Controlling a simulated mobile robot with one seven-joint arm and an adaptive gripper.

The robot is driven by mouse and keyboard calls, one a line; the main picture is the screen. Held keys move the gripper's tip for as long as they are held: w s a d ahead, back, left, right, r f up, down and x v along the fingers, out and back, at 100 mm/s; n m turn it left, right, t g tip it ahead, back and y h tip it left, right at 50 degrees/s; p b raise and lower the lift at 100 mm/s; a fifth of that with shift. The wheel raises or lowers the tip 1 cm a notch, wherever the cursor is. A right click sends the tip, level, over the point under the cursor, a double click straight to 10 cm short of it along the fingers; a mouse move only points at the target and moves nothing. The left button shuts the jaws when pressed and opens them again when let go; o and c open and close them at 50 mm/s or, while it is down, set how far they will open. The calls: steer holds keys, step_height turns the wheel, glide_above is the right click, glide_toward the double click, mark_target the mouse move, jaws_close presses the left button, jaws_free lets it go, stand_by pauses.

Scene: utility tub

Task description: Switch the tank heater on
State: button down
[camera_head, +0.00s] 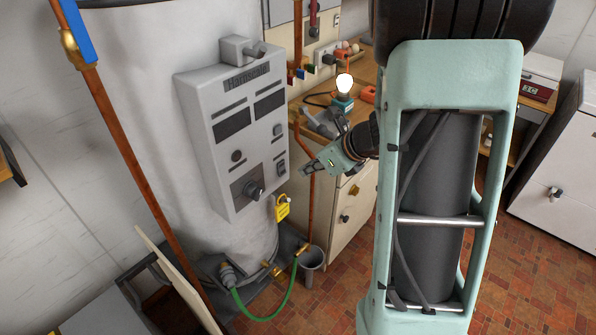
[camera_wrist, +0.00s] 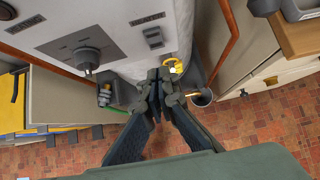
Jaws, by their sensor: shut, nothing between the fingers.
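The tank heater (camera_head: 140,110) is a tall white cylinder at left in the head view. Its grey control panel (camera_head: 215,165) has dark display windows, a round knob (camera_head: 253,190) at the lower middle, and two small switches (camera_head: 281,167) on the right edge. The switch positions are too small to read.
A copper pipe (camera_head: 311,190) runs beside the tank. A green hose (camera_head: 268,314) and a grey bucket (camera_head: 313,262) are below. A wooden counter (camera_head: 365,85) with a lit bulb (camera_head: 344,85) stands behind my gripper.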

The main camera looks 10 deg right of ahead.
steer(key=p+v, duration=0.1)
steer(key=v, duration=0.5)
steer(key=shift+r, duration=0.3)
